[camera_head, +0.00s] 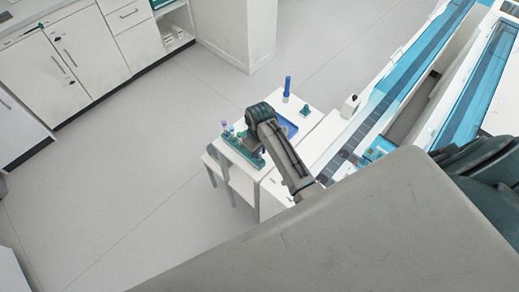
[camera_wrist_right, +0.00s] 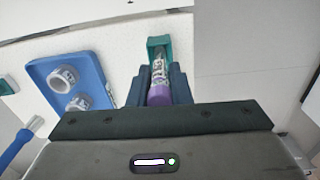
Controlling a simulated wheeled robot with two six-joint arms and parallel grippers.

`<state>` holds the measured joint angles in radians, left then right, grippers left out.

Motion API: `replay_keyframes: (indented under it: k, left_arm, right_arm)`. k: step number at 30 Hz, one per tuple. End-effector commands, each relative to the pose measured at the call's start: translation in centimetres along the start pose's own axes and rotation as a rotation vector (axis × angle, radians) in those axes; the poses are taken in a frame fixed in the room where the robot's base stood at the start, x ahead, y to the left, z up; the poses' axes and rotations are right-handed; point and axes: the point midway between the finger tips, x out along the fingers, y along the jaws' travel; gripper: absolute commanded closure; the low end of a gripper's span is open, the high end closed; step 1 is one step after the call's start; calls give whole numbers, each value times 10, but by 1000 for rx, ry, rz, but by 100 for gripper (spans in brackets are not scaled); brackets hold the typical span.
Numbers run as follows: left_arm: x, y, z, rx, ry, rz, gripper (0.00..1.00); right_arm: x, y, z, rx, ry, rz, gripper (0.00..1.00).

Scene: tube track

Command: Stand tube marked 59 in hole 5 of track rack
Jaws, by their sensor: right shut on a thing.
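My right gripper (camera_head: 252,143) points down at the teal rack (camera_head: 241,152) on the small white table in the head view. In the right wrist view, the gripper (camera_wrist_right: 160,74) is shut on a tube with a purple cap (camera_wrist_right: 159,96). The tube's label (camera_wrist_right: 158,72) shows dark marks, but I cannot read a number. The tube's far end lies against or in a teal holder (camera_wrist_right: 158,45); I cannot tell which. Another purple-capped tube (camera_head: 225,124) shows at the rack's far end. My left gripper is not in view.
A blue tray (camera_wrist_right: 64,68) with two white rings lies left of the gripper in the wrist view. A blue upright object (camera_head: 287,86) and a small teal block (camera_head: 305,110) stand on the table. A blue-and-white track machine (camera_head: 400,88) runs along the right.

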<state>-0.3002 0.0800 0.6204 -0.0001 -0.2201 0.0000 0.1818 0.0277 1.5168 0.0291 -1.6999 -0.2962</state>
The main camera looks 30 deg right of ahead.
Motion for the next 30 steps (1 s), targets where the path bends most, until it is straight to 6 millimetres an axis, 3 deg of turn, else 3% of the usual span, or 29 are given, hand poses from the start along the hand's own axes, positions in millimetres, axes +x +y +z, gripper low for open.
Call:
replay_keyframes:
  k: [15, 16, 20, 30]
  left_arm:
    - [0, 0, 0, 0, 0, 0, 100]
    - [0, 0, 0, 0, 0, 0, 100]
    - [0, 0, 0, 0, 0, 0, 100]
    - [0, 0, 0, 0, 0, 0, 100]
  right_arm:
    - [8, 0, 0, 0, 1, 0, 95]
    - [8, 0, 0, 0, 1, 0, 80]
    - [8, 0, 0, 0, 1, 0, 57]
    - [8, 0, 0, 0, 1, 0, 57]
